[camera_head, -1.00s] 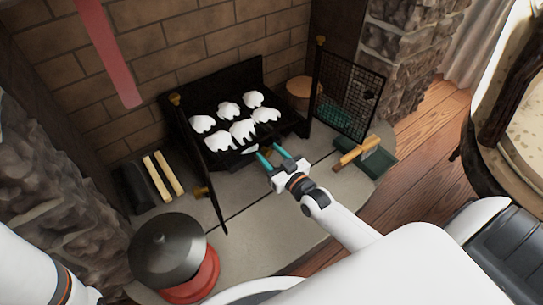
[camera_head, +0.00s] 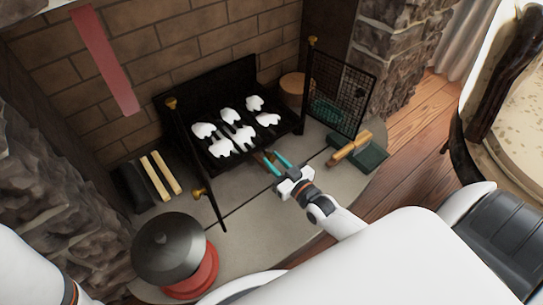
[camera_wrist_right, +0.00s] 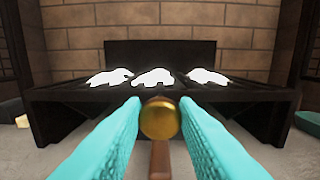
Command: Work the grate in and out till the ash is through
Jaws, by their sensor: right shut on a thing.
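The black grate (camera_head: 289,133) sits in the hearth, with several ragged white ash lumps (camera_head: 245,135) spread on its bars. The grate (camera_wrist_right: 60,105) and ash (camera_wrist_right: 153,77) also fill the middle of the right wrist view. My right gripper (camera_head: 271,160) is at the grate's front. Its teal fingers are closed around a brass knob (camera_wrist_right: 160,118), which hides part of the grate front. A reddish-brown bar shows below the knob in the wrist view. What lies under the grate is hidden. My left arm shows at the lower left; its gripper is out of view.
A brass-topped post (camera_head: 197,165) stands left of the grate and a mesh screen (camera_head: 345,97) right of it. A brush (camera_head: 350,147) lies on a green dustpan (camera_head: 370,158). A dark-lidded red pot (camera_head: 168,250) stands front left. The hearth slab before the grate is partly clear.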

